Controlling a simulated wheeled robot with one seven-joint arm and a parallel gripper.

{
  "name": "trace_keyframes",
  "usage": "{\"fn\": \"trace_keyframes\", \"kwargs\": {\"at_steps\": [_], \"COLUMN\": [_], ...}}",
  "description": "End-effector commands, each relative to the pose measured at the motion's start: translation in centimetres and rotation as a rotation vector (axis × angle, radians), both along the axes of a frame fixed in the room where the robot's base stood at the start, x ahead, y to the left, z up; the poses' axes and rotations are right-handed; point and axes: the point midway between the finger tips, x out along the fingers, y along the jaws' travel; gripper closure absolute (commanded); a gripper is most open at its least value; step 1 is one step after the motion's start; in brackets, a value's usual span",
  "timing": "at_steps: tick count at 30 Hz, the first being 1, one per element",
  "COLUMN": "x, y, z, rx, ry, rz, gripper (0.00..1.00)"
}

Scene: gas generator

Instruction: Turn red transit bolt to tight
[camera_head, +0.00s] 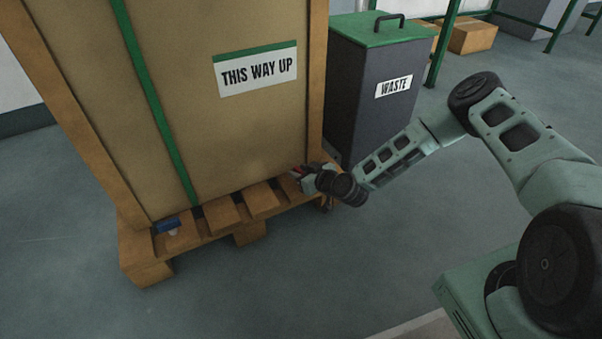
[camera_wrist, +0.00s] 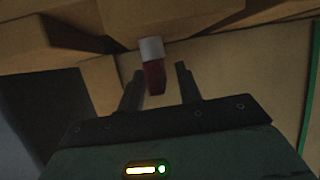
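The red transit bolt (camera_wrist: 153,76) shows in the wrist view as a dark red block on a pale grey collar (camera_wrist: 151,49), at the wooden pallet. My gripper (camera_wrist: 160,71) is open, with one finger on each side of the red part in the picture. The left finger is close to it and a gap shows on the right; I cannot tell whether either finger touches. In the head view my gripper (camera_head: 307,179) is at the pallet's right front corner, with a small bit of red (camera_head: 297,171) beside it. The gripper mostly hides the bolt there.
A tall crate (camera_head: 190,110) marked THIS WAY UP stands on the pallet (camera_head: 140,262). A blue block (camera_head: 167,224) on a pale piece sits at the pallet's left end. A grey waste bin (camera_head: 355,95) with a green lid stands behind my gripper. The floor in front is clear.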

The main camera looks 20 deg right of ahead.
Motion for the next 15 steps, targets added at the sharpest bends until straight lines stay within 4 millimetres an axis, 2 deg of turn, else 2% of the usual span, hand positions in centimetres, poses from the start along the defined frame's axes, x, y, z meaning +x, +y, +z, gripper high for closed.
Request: {"fn": "trace_keyframes", "kwargs": {"at_steps": [1, 4, 15], "x": [-0.01, -0.02, -0.11], "y": [-0.01, -0.01, 0.11], "z": [-0.01, -0.01, 0.18], "rx": [0.0, 0.0, 0.001], "ry": [0.0, 0.0, 0.002], "rz": [0.0, 0.0, -0.028], "gripper": [0.74, 1.0, 1.0]}}
